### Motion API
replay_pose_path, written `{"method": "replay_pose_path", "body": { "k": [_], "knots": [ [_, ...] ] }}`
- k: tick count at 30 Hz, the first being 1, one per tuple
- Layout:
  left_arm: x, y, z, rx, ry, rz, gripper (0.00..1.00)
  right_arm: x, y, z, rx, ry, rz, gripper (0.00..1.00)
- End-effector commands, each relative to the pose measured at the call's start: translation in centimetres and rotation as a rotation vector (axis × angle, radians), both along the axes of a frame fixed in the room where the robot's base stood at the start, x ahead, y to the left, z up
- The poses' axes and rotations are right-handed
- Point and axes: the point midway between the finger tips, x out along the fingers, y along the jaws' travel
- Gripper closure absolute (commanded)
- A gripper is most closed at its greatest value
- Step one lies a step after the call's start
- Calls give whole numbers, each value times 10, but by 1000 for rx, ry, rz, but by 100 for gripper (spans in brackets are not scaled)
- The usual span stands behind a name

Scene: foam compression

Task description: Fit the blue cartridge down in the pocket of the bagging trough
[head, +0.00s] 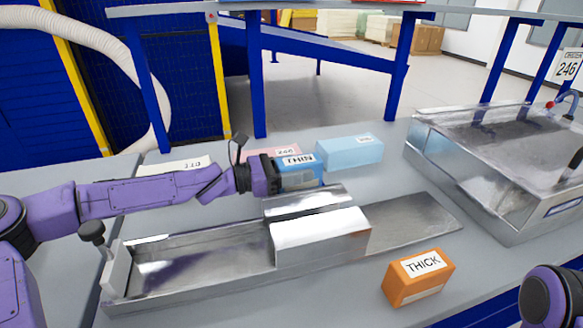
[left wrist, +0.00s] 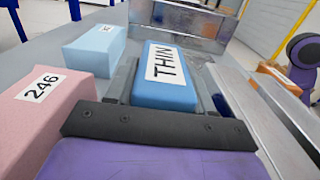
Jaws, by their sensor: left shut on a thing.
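The blue cartridge (head: 303,181), labelled THIN, is between the fingers of my left gripper (head: 282,174). In the left wrist view the blue cartridge (left wrist: 168,94) lies lengthwise between the two dark fingers (left wrist: 166,88), label up. In the head view it is just behind the middle of the metal bagging trough (head: 190,284). It appears to be above the table, but the height is hard to judge. The trough has a shiny raised housing (head: 320,238) at its middle. I cannot make out the pocket clearly. My right gripper is out of view.
An orange cartridge (head: 420,277) labelled THICK stands in front of the trough. Behind it are a light blue block (head: 350,153) and a pink block (left wrist: 45,110) labelled 246. A large metal machine (head: 490,180) stands at the right.

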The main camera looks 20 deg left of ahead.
Motion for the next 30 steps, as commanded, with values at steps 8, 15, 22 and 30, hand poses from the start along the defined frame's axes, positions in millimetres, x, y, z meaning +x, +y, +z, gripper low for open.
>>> {"method": "replay_pose_path", "body": {
  "k": [8, 15, 22, 30],
  "knots": [
    [0, 0, -9, -1, -1, 0, 86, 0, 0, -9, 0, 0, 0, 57],
    [0, 0, -17, -1, -1, -1, 86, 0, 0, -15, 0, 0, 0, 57],
    [0, 0, -23, 0, -1, -1, 86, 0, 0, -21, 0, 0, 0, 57],
    [0, 0, -28, 1, -1, -1, 18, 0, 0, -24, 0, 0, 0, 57]
  ]
}}
